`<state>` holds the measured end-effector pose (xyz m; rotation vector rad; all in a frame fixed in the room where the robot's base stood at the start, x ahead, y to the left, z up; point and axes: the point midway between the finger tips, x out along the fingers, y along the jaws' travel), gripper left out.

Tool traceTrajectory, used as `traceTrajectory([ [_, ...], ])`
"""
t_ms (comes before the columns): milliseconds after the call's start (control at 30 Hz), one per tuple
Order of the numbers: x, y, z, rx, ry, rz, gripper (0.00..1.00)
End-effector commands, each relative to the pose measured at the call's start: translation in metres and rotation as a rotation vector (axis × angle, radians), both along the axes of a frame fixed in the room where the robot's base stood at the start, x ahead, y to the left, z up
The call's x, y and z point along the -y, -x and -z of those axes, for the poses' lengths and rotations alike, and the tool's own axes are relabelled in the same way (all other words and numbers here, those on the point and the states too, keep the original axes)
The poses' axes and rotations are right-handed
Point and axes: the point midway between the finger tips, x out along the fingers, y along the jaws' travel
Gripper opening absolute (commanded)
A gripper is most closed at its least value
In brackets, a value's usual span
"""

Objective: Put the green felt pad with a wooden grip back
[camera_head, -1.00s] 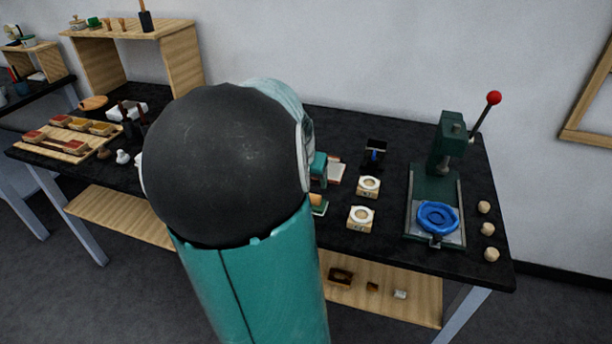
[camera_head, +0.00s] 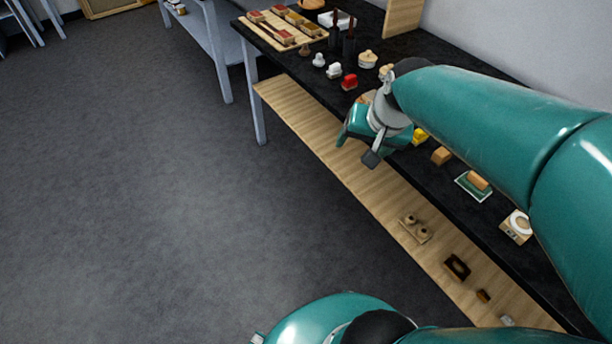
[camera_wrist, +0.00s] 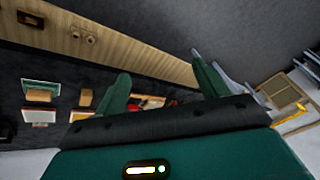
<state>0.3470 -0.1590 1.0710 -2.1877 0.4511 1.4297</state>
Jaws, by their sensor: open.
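The green felt pad (camera_head: 462,188) lies flat on the black bench near its front edge, with its wooden grip (camera_head: 478,182) on top. In the wrist view, what looks like the same pad with its grip (camera_wrist: 40,95) is at the far left, outside my fingers. My gripper (camera_head: 357,147) is open and empty. It hangs near the bench's front edge, left of the pad and apart from it. In the wrist view the two green fingers (camera_wrist: 161,75) stand wide apart with nothing between them.
A wooden lower shelf (camera_head: 330,145) runs under the bench and holds small parts. Left of the pad are a wooden block (camera_head: 441,156), a yellow piece (camera_head: 420,136) and a red piece (camera_head: 349,81). A ring-topped block (camera_head: 517,226) is to its right. The floor in front is clear.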

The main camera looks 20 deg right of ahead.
Motion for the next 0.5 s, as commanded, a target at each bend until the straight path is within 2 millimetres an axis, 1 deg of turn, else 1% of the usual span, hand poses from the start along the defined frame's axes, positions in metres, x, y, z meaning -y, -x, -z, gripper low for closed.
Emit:
traceTrajectory([
  [33,-0.031,0.005,-0.012,0.026,0.021,-0.096,0.72],
  [67,-0.049,0.009,-0.018,0.036,0.038,-0.152,0.72],
  [100,-0.071,0.015,-0.024,0.048,0.065,-0.225,0.72],
  [200,-0.116,0.034,-0.034,0.068,0.141,-0.38,0.72],
  [300,-0.144,0.05,-0.038,0.075,0.207,-0.482,0.72],
  [333,-0.149,0.053,-0.038,0.076,0.222,-0.501,0.72],
  [400,-0.157,0.058,-0.038,0.076,0.244,-0.531,0.72],
  [500,-0.16,0.06,-0.038,0.075,0.253,-0.544,0.72],
])
